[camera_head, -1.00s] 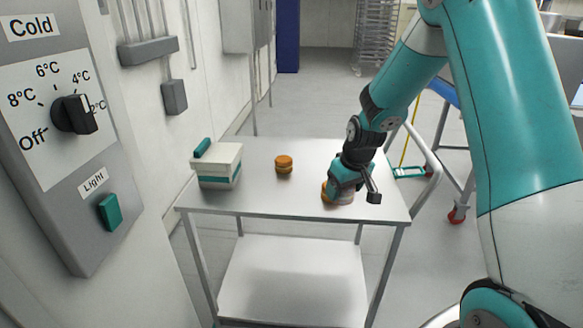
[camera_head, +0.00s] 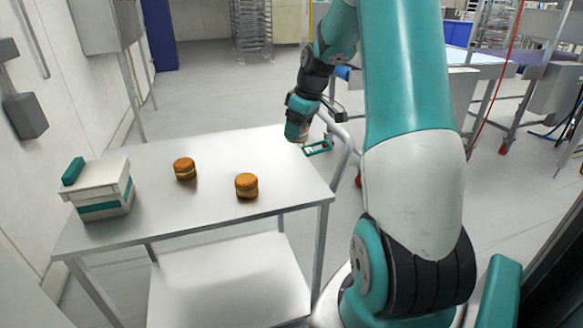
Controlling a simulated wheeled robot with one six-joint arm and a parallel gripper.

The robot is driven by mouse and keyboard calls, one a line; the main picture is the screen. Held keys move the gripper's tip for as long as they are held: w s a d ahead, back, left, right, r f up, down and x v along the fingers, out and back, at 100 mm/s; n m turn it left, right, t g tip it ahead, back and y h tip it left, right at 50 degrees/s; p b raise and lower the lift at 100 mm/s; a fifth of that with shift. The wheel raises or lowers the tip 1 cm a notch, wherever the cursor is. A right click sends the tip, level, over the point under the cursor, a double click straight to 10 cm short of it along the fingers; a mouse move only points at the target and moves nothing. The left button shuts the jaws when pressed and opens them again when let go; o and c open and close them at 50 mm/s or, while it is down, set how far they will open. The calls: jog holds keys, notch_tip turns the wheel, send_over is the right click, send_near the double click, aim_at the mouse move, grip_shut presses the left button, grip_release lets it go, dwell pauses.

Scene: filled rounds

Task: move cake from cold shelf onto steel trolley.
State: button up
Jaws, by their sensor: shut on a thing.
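My gripper (camera_head: 298,122) is shut at the far right corner of the steel trolley (camera_head: 215,212), well apart from the two cakes on the trolley. A small, pale brownish thing, seemingly a cake (camera_head: 296,133), shows at its fingertips, mostly hidden by the gripper. I cannot tell whether that thing touches the trolley top. One round orange-brown cake with a pale filling (camera_head: 246,186) stands on the top near the right. A second such cake (camera_head: 185,169) stands to its left, farther back. The cold shelf is not in view.
A white box with a teal band and handle (camera_head: 99,190) stands on the trolley's left end. A wall with a grey box (camera_head: 25,115) is at the left. The trolley's front middle is clear.

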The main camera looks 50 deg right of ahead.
aim_at(294, 177)
notch_tip(294, 177, down, 12)
jog(key=shift+f, duration=0.25)
jog(key=shift+f, duration=0.15)
jog(key=o, duration=0.7)
